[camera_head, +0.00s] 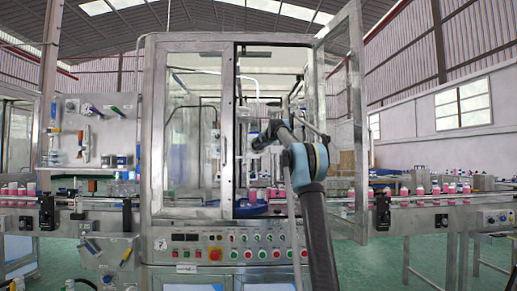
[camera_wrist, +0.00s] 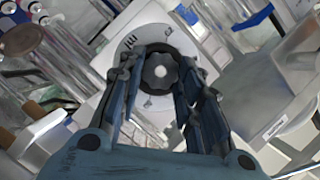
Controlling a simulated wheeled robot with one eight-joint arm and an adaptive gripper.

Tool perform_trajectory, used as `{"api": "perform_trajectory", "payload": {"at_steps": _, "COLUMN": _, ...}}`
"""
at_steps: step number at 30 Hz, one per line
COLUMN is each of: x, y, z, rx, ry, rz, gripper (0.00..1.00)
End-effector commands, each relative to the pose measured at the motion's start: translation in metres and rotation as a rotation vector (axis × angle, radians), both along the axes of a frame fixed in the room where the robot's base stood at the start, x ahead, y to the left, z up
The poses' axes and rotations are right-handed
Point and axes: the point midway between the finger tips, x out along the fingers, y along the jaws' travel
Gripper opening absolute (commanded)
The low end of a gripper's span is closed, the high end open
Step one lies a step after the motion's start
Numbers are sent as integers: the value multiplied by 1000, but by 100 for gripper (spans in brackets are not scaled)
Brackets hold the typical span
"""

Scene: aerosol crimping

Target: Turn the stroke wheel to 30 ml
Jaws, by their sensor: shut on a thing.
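The stroke wheel (camera_wrist: 161,71) is a dark, lobed knob in front of a pale round dial plate (camera_wrist: 146,33) with small dark marks. The marks are too small to read. My gripper (camera_wrist: 160,82) has its two blue-grey fingers on either side of the knob and is shut on it. In the head view my arm reaches through the open door of the machine cabinet, and my gripper (camera_head: 268,136) is small there. The wheel cannot be made out in the head view.
The open glass door (camera_head: 338,115) stands right of my arm. The closed glass door (camera_head: 194,130) is on the left. Below is a control panel (camera_head: 230,254) with several buttons. A conveyor with pink-filled bottles (camera_head: 447,188) runs on both sides.

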Motion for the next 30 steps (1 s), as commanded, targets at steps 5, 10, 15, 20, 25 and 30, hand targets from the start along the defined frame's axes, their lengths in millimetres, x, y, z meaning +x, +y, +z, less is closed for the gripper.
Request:
{"api": "perform_trajectory", "payload": {"at_steps": 5, "x": 2, "y": 1, "z": -1, "rx": -1, "ry": -1, "rz": -1, "gripper": 9}}
{"api": "perform_trajectory", "payload": {"at_steps": 10, "x": 2, "y": 1, "z": -1, "rx": -3, "ry": -1, "rz": -2, "gripper": 9}}
{"api": "perform_trajectory", "payload": {"at_steps": 15, "x": 2, "y": 1, "z": -1, "rx": -8, "ry": -2, "rz": -1, "gripper": 9}}
{"api": "perform_trajectory", "payload": {"at_steps": 20, "x": 2, "y": 1, "z": -1, "rx": -17, "ry": -2, "rz": -1, "gripper": 9}}
{"api": "perform_trajectory", "payload": {"at_steps": 25, "x": 3, "y": 1, "z": -1, "rx": -40, "ry": -2, "rz": -1, "gripper": 9}}
{"api": "perform_trajectory", "payload": {"at_steps": 30, "x": 3, "y": 2, "z": 0, "rx": -97, "ry": -2, "rz": -1, "gripper": 9}}
